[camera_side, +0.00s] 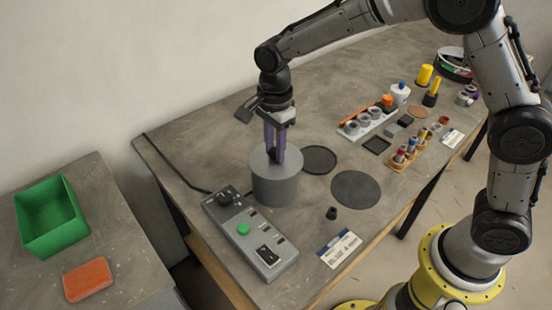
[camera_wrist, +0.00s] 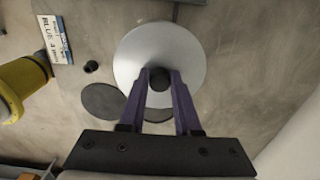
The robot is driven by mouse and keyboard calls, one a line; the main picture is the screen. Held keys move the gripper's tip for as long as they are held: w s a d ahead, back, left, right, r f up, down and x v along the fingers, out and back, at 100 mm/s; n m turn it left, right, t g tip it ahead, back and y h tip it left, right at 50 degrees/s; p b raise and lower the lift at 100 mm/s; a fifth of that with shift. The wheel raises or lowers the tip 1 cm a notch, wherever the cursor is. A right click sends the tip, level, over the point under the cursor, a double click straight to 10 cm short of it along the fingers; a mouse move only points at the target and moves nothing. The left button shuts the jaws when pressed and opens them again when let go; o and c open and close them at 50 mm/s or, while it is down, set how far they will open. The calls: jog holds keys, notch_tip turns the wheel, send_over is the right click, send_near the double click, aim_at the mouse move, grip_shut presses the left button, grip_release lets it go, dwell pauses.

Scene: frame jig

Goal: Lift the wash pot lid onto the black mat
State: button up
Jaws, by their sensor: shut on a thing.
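The wash pot (camera_side: 275,186) is a grey cylinder standing on the bench behind the control box. Its lid shows as a pale round disc (camera_wrist: 160,45) with a dark knob in the wrist view. My gripper (camera_side: 275,158) points straight down over the pot, its purple fingers shut on the lid's knob (camera_wrist: 159,80). The lid appears to be at the pot's top; I cannot tell whether there is a gap. A larger dark round mat (camera_side: 355,189) lies right of the pot, also in the wrist view (camera_wrist: 100,101). A smaller dark disc (camera_side: 319,159) lies behind it.
A control box (camera_side: 250,235) with a green button stands in front of the pot. A small black knob (camera_side: 331,213) and a label card (camera_side: 340,248) lie nearby. Racks of jars (camera_side: 367,123) and small bottles (camera_side: 408,152) stand farther right. The larger dark mat is bare.

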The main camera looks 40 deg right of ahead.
grip_shut()
jog(key=shift+r, duration=0.1)
jog(key=shift+r, duration=0.45)
notch_tip(320, 180, up, 2)
jog(key=shift+r, duration=0.25)
jog(key=s+d+r, duration=0.4)
jog(key=s+r, duration=0.7)
jog(key=s, duration=0.2)
jog(key=shift+s+r, duration=0.2)
jog(key=shift+r, duration=0.05)
